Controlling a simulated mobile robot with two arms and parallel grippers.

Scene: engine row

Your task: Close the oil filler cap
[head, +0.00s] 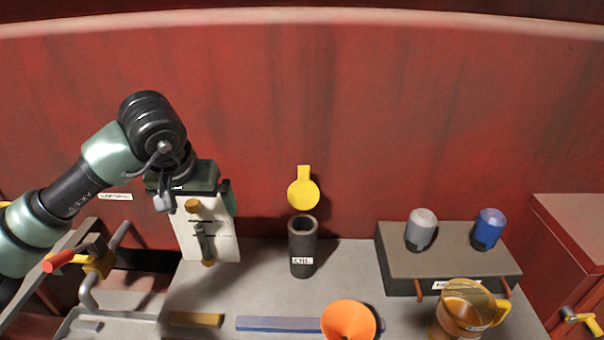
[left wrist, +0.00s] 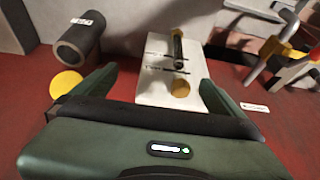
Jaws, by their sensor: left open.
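The oil filler is a dark upright cylinder marked OIL (head: 302,262) on the grey ledge, its mouth open. Its yellow cap (head: 303,194) stands raised above and behind the mouth, against the red wall. In the left wrist view the filler (left wrist: 75,45) is at upper left and the round yellow cap (left wrist: 66,83) lies just outside the left finger. My left gripper (head: 200,196) is open and empty, left of the cap, in front of the white panel; its fingers (left wrist: 155,90) show on both sides of the wrist view. My right gripper is not in view.
A white panel (head: 226,247) with yellow knobs stands left of the filler. An orange funnel (head: 349,320) and an amber jug (head: 458,312) are at the front. A raised block (head: 440,262) carries a grey and a blue canister. Pipes and a red-handled valve (head: 75,258) lie left.

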